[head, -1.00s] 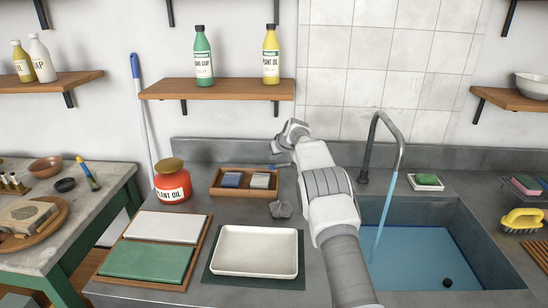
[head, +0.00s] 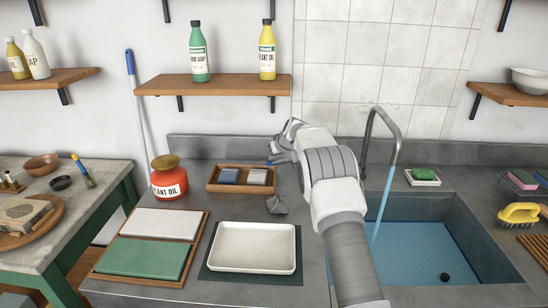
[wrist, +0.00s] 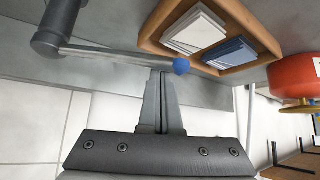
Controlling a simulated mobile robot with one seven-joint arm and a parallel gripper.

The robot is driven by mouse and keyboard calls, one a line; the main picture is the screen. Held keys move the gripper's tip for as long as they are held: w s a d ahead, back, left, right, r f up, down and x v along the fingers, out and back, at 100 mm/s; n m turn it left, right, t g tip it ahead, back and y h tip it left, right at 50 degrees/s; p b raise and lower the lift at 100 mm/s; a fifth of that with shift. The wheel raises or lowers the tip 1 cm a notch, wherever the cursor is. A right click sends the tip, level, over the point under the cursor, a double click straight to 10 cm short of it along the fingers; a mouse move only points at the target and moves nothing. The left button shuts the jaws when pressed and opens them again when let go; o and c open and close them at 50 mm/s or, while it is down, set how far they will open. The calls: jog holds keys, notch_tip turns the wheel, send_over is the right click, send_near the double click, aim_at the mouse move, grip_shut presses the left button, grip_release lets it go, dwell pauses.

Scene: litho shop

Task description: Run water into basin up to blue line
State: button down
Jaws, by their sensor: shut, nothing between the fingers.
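The basin (head: 474,208) is sunk in the counter at the right, with blue-tinted water (head: 415,255) in it. A stream (head: 383,205) runs from the curved tap spout (head: 397,135) into the water. I cannot make out a blue line on the walls. In the wrist view a metal lever (wrist: 110,54) with a blue knob (wrist: 181,65) crosses just beyond my gripper (wrist: 160,74). My gripper is shut and empty, its tips close to the lever by the knob; I cannot tell if they touch. In the head view my arm hides most of the lever.
A grey lump (head: 277,205) and white tray (head: 252,268) lie nearer. A shelf (head: 210,85) with two bottles hangs above.

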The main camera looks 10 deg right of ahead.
jog(key=shift+f, duration=0.1)
jog(key=shift+s+d+n+y+b, duration=0.15)
jog(key=shift+s+n+y+b, duration=0.25)
jog(key=shift+b, duration=0.4)
jog(key=shift+s, duration=0.15)
jog(key=s+d+n+g+y+b, duration=0.2)
jog(key=s+d+n+y+b, duration=0.1)
jog(key=s+d+n+b, duration=0.2)
jog(key=shift+s+n+g, duration=0.3)
jog(key=shift+s+n, duration=0.2)
jog(key=shift+s, duration=0.3)
jog(key=shift+d, duration=0.1)
jog(key=p+v, duration=0.1)
jog(key=v, duration=1.6)
jog(key=shift+d, duration=0.3)
dwell(3.5)
